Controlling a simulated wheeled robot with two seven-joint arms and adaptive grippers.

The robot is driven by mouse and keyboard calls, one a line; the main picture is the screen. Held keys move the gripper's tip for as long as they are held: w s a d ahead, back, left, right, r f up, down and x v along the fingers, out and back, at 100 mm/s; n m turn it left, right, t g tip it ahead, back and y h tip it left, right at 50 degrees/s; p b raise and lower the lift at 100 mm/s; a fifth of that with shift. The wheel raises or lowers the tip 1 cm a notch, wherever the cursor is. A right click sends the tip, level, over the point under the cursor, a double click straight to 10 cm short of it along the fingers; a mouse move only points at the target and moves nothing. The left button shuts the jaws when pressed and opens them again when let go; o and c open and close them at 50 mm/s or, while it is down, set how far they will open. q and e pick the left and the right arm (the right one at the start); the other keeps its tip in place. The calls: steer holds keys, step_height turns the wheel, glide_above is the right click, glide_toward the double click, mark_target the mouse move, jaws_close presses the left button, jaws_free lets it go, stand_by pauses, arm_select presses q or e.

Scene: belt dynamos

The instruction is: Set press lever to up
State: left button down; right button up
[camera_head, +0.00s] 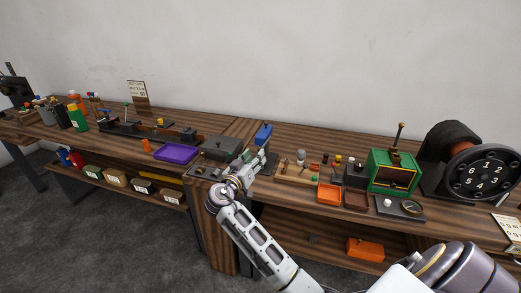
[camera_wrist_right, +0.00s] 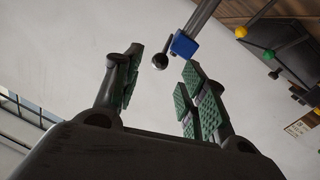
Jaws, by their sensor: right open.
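My right gripper (camera_head: 258,160) is above the bench, in front of a small blue block-shaped part (camera_head: 263,134). In the right wrist view, the right gripper (camera_wrist_right: 162,62) is open, its green-padded fingers apart. A dark ball knob (camera_wrist_right: 160,61) on a short rod shows in line with the gap between the fingertips. I cannot tell whether it is between the fingers or beyond them. Beside the knob is a blue block (camera_wrist_right: 184,45) on a grey bar. This looks like the press and its lever, but the lever's position is unclear. My left gripper is out of view.
A dark grey box (camera_head: 221,146) and a purple tray (camera_head: 176,154) lie left of the gripper. To the right are small loose parts, an orange tray (camera_head: 329,194), a green machine (camera_head: 392,170) with an upright lever and a black numbered dial (camera_head: 486,174). A wall stands behind.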

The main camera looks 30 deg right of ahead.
steer(key=shift+p+x, duration=0.5)
steer(key=shift+x, duration=2.6)
jaws_close()
